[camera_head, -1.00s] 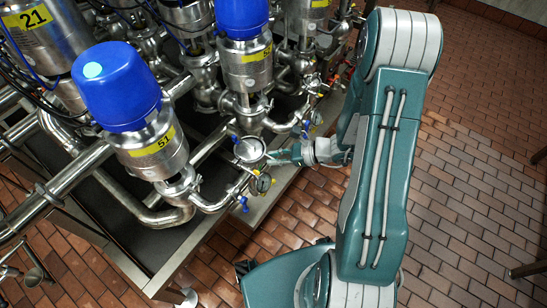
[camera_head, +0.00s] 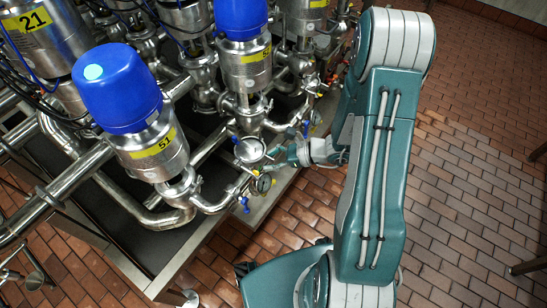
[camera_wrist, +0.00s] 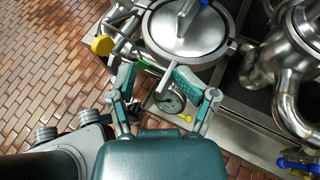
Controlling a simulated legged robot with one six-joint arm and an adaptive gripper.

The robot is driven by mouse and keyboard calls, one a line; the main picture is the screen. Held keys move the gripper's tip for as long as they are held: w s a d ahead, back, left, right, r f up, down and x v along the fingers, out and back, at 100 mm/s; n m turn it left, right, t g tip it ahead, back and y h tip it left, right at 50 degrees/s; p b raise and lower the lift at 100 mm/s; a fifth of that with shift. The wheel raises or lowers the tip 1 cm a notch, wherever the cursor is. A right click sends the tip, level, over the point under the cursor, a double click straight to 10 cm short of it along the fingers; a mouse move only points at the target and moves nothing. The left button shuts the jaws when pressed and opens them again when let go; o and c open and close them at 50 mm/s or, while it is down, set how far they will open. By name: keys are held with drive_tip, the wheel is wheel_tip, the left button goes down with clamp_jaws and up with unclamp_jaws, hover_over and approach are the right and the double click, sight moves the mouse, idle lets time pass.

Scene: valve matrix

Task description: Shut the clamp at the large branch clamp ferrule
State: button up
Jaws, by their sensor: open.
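In the wrist view, a large round steel cap (camera_wrist: 187,32) with a ring around its rim looks like the clamp ferrule. A flat metal lever (camera_wrist: 164,80) sticks out from its rim toward me. My gripper (camera_wrist: 152,71) is open, with one teal finger on each side of the lever. I cannot tell whether either finger touches it. In the head view, my gripper (camera_head: 284,154) is just right of a round pale disc (camera_head: 249,149) at the skid's edge. The fingers are small there and partly hard to make out.
A small gauge (camera_wrist: 170,101) sits just below the lever, close to the right finger. A yellow knob (camera_wrist: 102,45) stands left of the cap, and curved steel pipes (camera_wrist: 288,85) stand to the right. Blue-capped valves (camera_head: 117,88) crowd the skid.

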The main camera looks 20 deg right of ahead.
drive_tip(key=shift+s+d, duration=0.15)
drive_tip(key=shift+d, duration=0.15)
idle(0.5)
drive_tip(key=v, duration=1.2)
drive_tip(key=s+a+r+n+h, duration=0.2)
drive_tip(key=s+r+n+h, duration=0.1)
drive_tip(key=r+n, duration=0.4)
drive_tip(key=s+a+r+n+h, duration=0.3)
drive_tip(key=s+r+n+h, duration=0.1)
drive_tip(key=r+n, duration=0.3)
drive_tip(key=s+a+r+n+h, duration=0.3)
drive_tip(key=s+r+n+h, duration=0.1)
drive_tip(key=r+n, duration=0.4)
drive_tip(key=shift+r+t+h, duration=0.3)
drive_tip(key=shift+r+h, duration=0.05)
drive_tip(key=shift+h, duration=0.35)
idle(1.0)
